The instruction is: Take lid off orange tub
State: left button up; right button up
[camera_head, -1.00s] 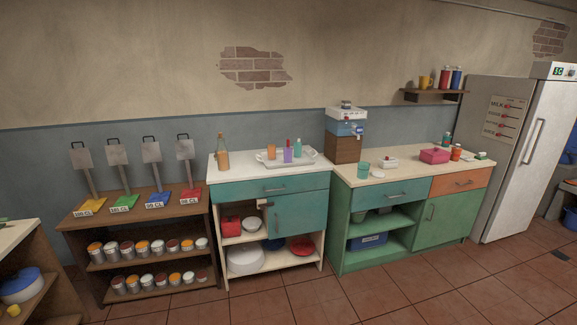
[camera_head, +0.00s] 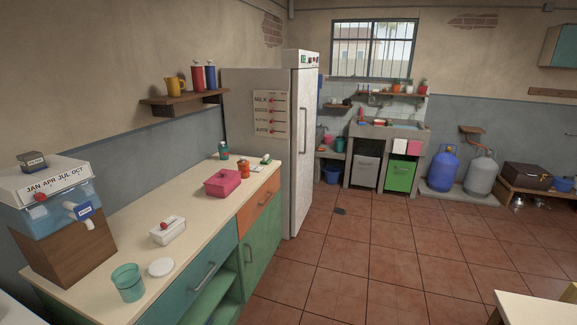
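A small orange tub-like container (camera_head: 243,171) stands on the long cream counter, to the right of a pink lidded box (camera_head: 222,183). It is small in view, and I cannot tell whether its top is a separate lid. Another small orange item (camera_head: 396,87) sits on the far shelf above the sinks, too small to make out. Neither of my grippers is in view.
The counter (camera_head: 190,215) also holds a teal cup (camera_head: 127,282), a white disc (camera_head: 160,267), a white box (camera_head: 168,231) and a green-teal bottle (camera_head: 223,150). A blue-and-white dispenser (camera_head: 50,200) stands at left. A fridge (camera_head: 300,140) stands beyond. The tiled floor at right is open.

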aim_at(243, 161)
jog(key=i+l+z, duration=0.2)
jog(key=i, duration=0.55)
jog(key=i+z, duration=0.2)
jog(key=i, duration=0.5)
jog(key=i+u, duration=0.4)
jog(key=i+l+u, duration=0.2)
jog(key=u, duration=0.25)
jog(key=i+l+u, duration=0.25)
jog(key=u, duration=0.15)
jog(key=i+l+u, duration=0.2)
jog(key=l+u, duration=0.25)
jog(key=i+l+u, duration=0.2)
jog(key=u, duration=0.2)
jog(key=k+l, duration=0.05)
jog(key=l, duration=0.05)
